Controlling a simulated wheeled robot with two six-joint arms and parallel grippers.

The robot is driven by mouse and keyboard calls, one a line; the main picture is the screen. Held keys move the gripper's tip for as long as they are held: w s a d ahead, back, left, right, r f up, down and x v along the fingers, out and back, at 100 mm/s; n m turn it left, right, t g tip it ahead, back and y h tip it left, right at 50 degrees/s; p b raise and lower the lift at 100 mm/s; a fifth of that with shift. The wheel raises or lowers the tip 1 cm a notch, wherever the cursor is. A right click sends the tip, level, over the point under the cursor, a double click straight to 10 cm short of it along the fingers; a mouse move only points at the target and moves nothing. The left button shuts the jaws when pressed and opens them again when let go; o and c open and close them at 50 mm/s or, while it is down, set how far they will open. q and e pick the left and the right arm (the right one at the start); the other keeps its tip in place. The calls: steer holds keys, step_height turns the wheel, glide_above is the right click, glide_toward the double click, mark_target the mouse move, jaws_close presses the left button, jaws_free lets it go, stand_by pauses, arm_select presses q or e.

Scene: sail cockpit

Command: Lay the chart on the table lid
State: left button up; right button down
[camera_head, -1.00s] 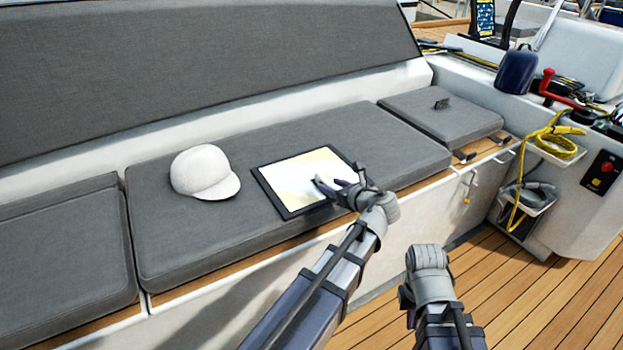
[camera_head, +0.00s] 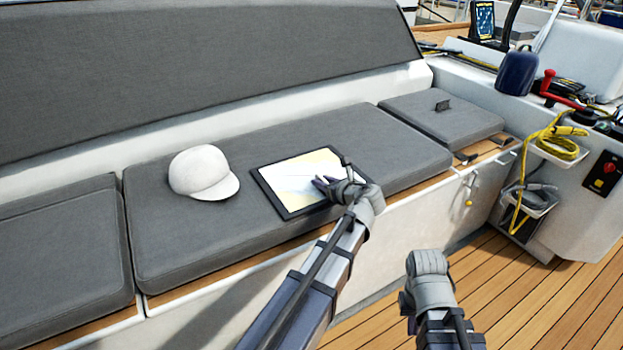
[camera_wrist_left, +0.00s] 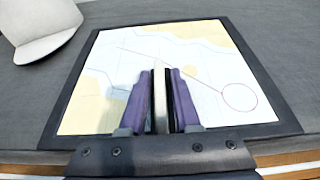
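The chart (camera_head: 297,169) is a flat dark-framed board with a pale blue and yellow sheet. It lies on the long grey seat cushion and also fills the middle of the left wrist view (camera_wrist_left: 215,75). My left gripper (camera_head: 322,184) is over the chart's near right part. In the left wrist view its purple fingers (camera_wrist_left: 161,95) are close together, with a narrow light upright strip between them. I cannot tell whether they press on it. My right gripper (camera_head: 428,262) is over the deck, apart from everything, with its fingers hidden. I cannot make out a table lid.
A white cap (camera_head: 203,172) sits on the long cushion (camera_head: 390,150), left of the chart. A smaller cushion (camera_head: 440,118) with a dark tab lies to the right. Yellow rope (camera_head: 557,142) hangs by the console. The wooden deck (camera_head: 530,300) is clear.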

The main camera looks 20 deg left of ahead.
arm_select(q)
jaws_close()
stand_by(1.0)
